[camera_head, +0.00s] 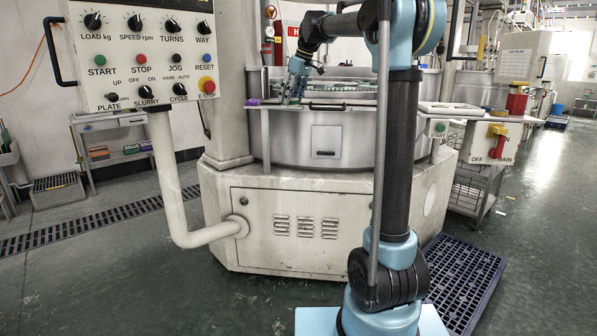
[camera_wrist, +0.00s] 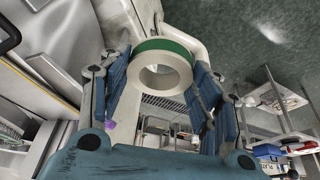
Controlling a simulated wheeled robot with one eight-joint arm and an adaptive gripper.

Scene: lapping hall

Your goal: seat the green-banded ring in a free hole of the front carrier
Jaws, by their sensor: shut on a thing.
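The green-banded ring (camera_wrist: 161,55) is a pale ring with a green band round its outer edge. It shows in the wrist view between the fingers of my gripper (camera_wrist: 160,88), which is shut on it. In the head view my gripper (camera_head: 293,88) is small, over the left part of the machine's round top, near the rim. The ring cannot be made out there. The front carrier and its holes cannot be told apart in the head view; only a thin strip of the machine's top (camera_head: 345,88) shows.
A control panel (camera_head: 145,50) on a bent post stands at the left front. The steel drum wall (camera_head: 350,145) and a rail (camera_head: 330,107) edge the machine. A red and yellow switch box (camera_head: 495,143) is at right. A blue grid mat (camera_head: 465,280) lies on the floor.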

